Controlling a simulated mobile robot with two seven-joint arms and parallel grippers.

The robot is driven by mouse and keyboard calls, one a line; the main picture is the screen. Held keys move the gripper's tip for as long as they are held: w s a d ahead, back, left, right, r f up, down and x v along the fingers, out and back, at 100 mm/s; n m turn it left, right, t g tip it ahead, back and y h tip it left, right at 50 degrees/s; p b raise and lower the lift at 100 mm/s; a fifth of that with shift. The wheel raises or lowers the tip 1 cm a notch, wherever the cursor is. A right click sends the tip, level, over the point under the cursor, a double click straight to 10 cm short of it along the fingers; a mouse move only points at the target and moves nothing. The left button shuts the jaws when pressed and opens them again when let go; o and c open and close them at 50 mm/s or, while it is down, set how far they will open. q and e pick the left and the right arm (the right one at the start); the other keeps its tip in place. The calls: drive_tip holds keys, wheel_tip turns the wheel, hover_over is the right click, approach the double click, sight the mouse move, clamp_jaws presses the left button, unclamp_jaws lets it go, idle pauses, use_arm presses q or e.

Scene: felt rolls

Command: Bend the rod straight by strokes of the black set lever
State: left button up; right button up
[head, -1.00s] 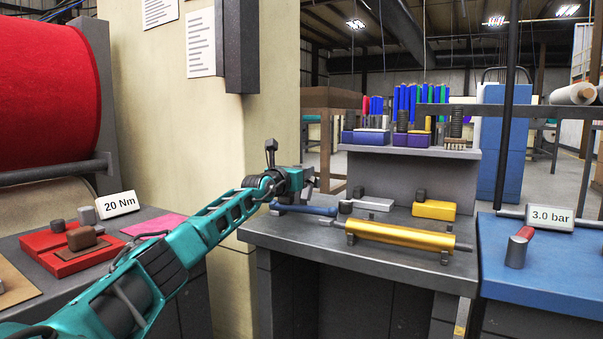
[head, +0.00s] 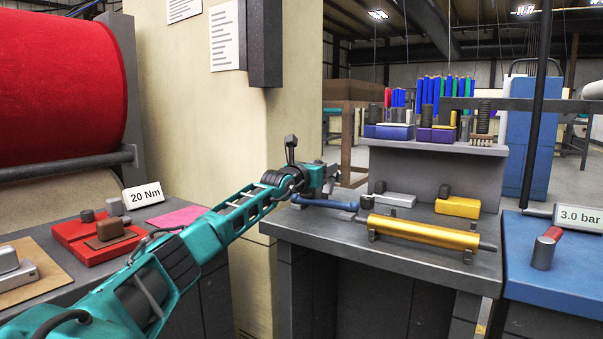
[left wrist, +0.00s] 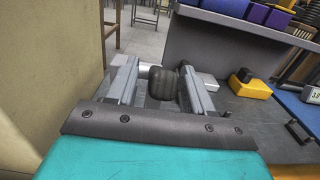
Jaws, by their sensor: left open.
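My left gripper (head: 336,178) reaches over the left back of the grey bench (head: 300,228). In the left wrist view the jaws (left wrist: 160,84) are open, with a dark rounded grip (left wrist: 163,84) between the fingers. I cannot tell whether this is the set lever's grip or whether a finger touches it. A yellow roll (head: 423,232) with a grey rod end (head: 487,247) lies on dark supports to the right of my gripper. I cannot tell whether the rod is bent. My right gripper is not in view.
A blue handle (head: 325,203) lies just below my gripper. A silver block (head: 395,200) and a yellow block (head: 458,207) stand behind the roll. A shelf (head: 440,147) carries blue and purple boxes. A beige wall (head: 290,110) stands close left.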

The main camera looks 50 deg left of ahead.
use_arm(q)
drive_tip(key=shift+s+d+r+p, duration=0.2)
drive_tip(key=shift+s+p, duration=0.15)
drive_tip(key=shift+s, duration=0.35)
drive_tip(key=b+v, duration=0.2)
drive_tip(key=v, duration=0.8)
drive_tip(key=shift+b, duration=0.3)
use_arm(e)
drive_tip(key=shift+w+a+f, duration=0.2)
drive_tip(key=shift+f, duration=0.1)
use_arm(q)
drive_tip(key=shift+s+f, duration=0.1)
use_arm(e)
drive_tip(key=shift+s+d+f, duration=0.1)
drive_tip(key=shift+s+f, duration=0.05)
